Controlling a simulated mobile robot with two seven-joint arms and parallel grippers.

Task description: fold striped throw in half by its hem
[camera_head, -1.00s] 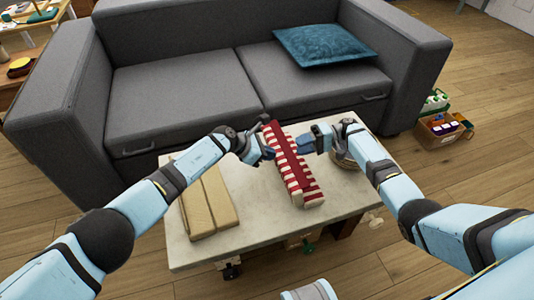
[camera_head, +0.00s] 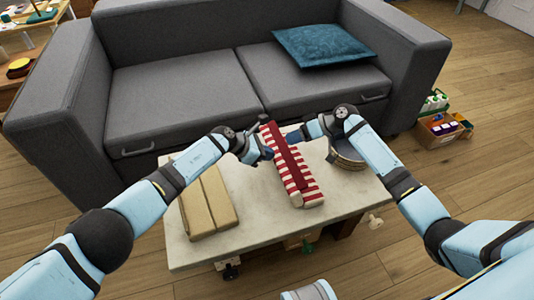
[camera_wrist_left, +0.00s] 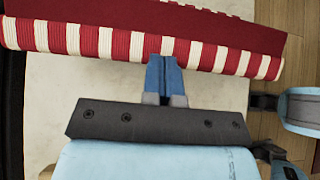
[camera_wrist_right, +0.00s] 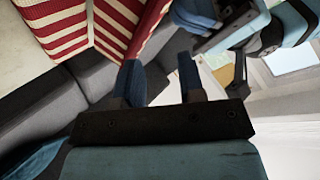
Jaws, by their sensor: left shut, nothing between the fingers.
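The striped throw (camera_head: 300,183), red and cream with a plain red band along its middle, lies as a long narrow bundle on the low table (camera_head: 253,228). In the left wrist view it crosses the top of the picture (camera_wrist_left: 105,40). My left gripper (camera_head: 266,153) is shut and empty, its blue fingertips (camera_wrist_left: 165,62) at the throw's striped long edge. My right gripper (camera_head: 292,137) is at the opposite side, near the far end. In the right wrist view its fingers (camera_wrist_right: 160,68) are apart, with the throw (camera_wrist_right: 72,22) beside the left one; contact is unclear.
Tan blocks or boxes (camera_head: 208,203) lie on the table's left part. A round basket (camera_head: 347,158) stands right of the throw. A grey sofa (camera_head: 185,90) with a teal cushion (camera_head: 330,45) stands behind the table. Bare tabletop shows right of the throw's near end.

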